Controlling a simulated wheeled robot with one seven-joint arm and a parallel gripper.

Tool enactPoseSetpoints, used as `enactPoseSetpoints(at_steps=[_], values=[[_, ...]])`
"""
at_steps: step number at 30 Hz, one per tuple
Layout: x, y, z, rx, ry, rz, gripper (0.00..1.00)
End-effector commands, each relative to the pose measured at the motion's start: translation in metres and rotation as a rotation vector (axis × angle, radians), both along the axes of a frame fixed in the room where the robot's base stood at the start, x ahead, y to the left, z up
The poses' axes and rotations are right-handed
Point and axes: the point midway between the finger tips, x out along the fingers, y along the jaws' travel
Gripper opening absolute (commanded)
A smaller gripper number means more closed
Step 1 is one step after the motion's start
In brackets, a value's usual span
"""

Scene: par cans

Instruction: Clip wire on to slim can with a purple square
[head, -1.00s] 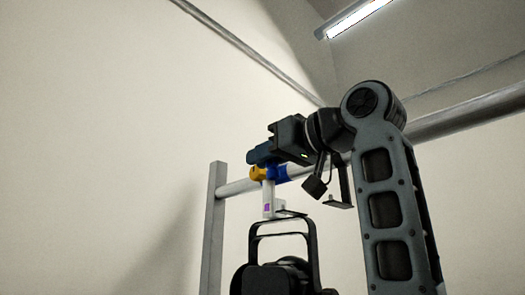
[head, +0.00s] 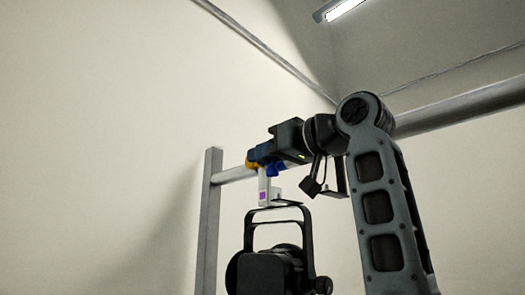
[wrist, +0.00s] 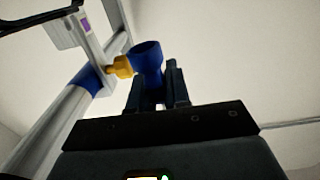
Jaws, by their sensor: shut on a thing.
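A black par can (head: 272,268) hangs by its yoke beneath a pale clamp (head: 264,187) on the horizontal rail. A purple square (head: 262,196) is on the clamp; it also shows in the wrist view (wrist: 87,27). My gripper (wrist: 156,85) is shut on a blue round piece (wrist: 147,54), with a yellow part (wrist: 121,67) at its left side, close to the clamp. I cannot tell whether the yellow part touches the clamp. In the head view my gripper (head: 258,153) is at the rail, above the can. No loose wire is clearly visible.
The grey rail (head: 460,108) runs behind my arm to an upright post (head: 210,220) at left. A blue band (wrist: 85,79) wraps the rail beside the clamp. Plain wall and free space lie to the left.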

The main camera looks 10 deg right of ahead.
Motion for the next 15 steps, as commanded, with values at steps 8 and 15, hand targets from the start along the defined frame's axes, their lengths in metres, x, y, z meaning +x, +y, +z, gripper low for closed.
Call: enactPoseSetpoints(at_steps=[8,15], values=[[0.012,-0.004,0.0,0.001,0.001,0.0,0.0],[0.022,-0.008,-0.001,0.0,0.001,0.001,0.0]])
